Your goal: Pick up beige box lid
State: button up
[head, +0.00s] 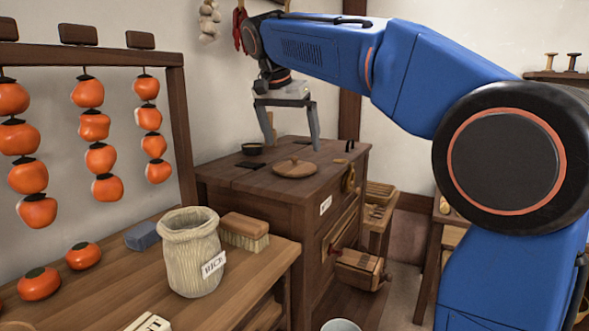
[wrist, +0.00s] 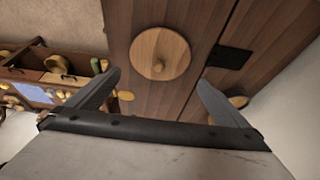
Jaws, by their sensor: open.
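A round, light tan wooden lid (head: 295,168) with a small knob lies flat on top of the dark wooden chest (head: 245,178). It is the only lid I can make out. In the wrist view the lid (wrist: 160,54) shows whole, just beyond the fingertips and between their lines. My gripper (head: 294,147) is open and empty, pointing down above the chest top, with a gap to the lid. In the wrist view my gripper (wrist: 160,77) has its two fingers spread wide.
A small dark bowl (head: 252,148) stands on the chest behind the lid. A bench at left holds a rice sack (head: 190,250), a brush (head: 244,231) and a blue-grey block (head: 142,235). Strings of orange persimmons (head: 93,125) hang from a rack.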

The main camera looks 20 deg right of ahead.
aim_at(295, 157)
jog(key=x, duration=0.5)
jog(key=shift+s+a+f, duration=0.1)
jog(key=shift+s+a, duration=0.1)
jog(key=shift+s, duration=0.2)
jog(key=shift+w+d+f, duration=0.15)
jog(key=shift+f, duration=0.4)
jog(key=shift+c, duration=0.3)
jog(key=c, duration=0.7)
